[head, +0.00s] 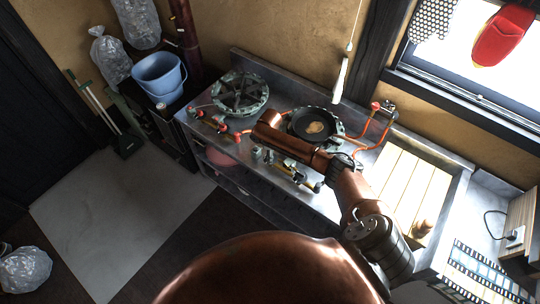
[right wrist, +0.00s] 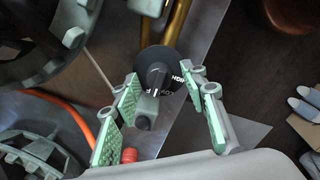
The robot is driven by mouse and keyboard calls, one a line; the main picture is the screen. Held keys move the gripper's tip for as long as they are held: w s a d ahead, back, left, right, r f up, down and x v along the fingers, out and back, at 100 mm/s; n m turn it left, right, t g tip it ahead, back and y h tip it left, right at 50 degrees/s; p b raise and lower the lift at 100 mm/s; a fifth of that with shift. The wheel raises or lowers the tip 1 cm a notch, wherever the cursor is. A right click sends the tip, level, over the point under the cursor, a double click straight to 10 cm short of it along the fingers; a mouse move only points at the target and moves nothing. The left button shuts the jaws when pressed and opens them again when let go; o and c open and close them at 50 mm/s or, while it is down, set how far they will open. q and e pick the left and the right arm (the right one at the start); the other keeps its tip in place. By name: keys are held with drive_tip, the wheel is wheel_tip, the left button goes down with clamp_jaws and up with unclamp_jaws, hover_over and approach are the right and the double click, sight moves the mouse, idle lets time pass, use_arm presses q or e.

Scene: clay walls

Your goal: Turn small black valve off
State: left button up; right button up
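In the right wrist view, a small round black valve knob (right wrist: 157,70) with white lettering sits on a grey and brass fitting. Its raised grip bar points roughly up and down in the picture. My right gripper (right wrist: 165,84) is open, with one green-padded finger to the left of the knob and one to the right. Gaps show between the fingers and the knob. In the head view, my right arm reaches over the metal counter (head: 237,172), and its gripper is hard to make out there. My left gripper is not in view.
Two green burners stand on the counter, one at the back left (head: 240,92) and one under a black pan (head: 313,126). Orange hoses (head: 377,128) run beside them. In the right wrist view, burner ironwork (right wrist: 50,45) is close at the left. A blue bucket (head: 159,78) stands left of the counter.

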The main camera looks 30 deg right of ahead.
wheel_tip(320, 180, up, 12)
drive_tip(key=shift+s+a, duration=0.2)
drive_tip(key=shift+s, duration=0.1)
drive_tip(key=shift+f, duration=0.1)
idle(0.4)
